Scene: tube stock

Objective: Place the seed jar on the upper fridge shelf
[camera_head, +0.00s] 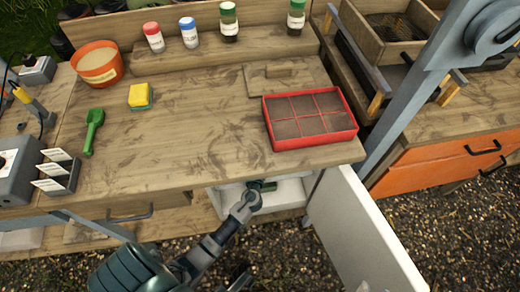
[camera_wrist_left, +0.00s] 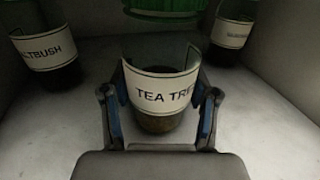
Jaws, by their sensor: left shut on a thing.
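A clear glass seed jar (camera_wrist_left: 160,60) with a white label reading "TEA TRE…" and brown contents at its base is in the middle of the left wrist view. Green shows above it at the top edge. My left gripper (camera_wrist_left: 160,112) is shut on it, one finger on each side. In the head view my left gripper (camera_head: 258,187) reaches into the white fridge (camera_head: 290,193) under the bench; the bench top hides most of the inside. I cannot tell whether the jar touches the surface below.
In the left wrist view a jar labelled "…LTBUSH" (camera_wrist_left: 45,52) stands left and another jar (camera_wrist_left: 232,35) right, close to the held one. The white fridge door (camera_head: 360,235) hangs open. A red seed tray (camera_head: 308,140) sits on the bench (camera_head: 190,130) above.

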